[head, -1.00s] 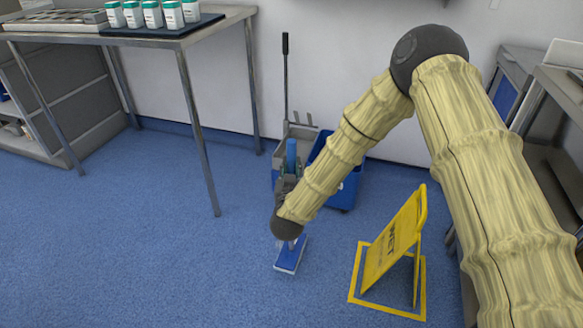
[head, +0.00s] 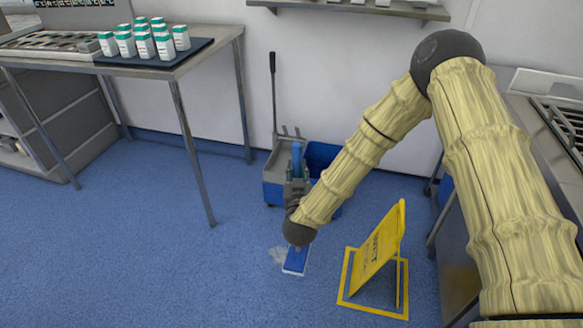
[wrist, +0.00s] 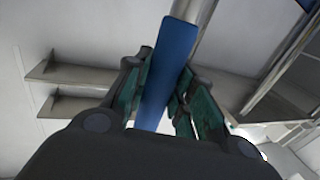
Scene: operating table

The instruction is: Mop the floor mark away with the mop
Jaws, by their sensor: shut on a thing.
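My gripper (wrist: 160,95) is shut on the blue handle of the mop (wrist: 176,55), which runs up between its green-padded fingers in the wrist view. In the head view the mop's blue handle top (head: 297,155) rises above my gripper (head: 297,185), and its flat blue and white head (head: 296,262) is low at the floor below my wrist. I cannot tell whether the head presses on the floor. The floor mark (head: 277,256) is a pale grey smudge on the blue floor, just left of the mop head, which may cover part of it.
A yellow wet-floor sign (head: 378,245) stands right of the mop inside a yellow floor outline. A blue mop bucket (head: 273,185) with an upright handle is behind my gripper. A steel table (head: 215,45) with white bottles stands at left. The floor at front left is clear.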

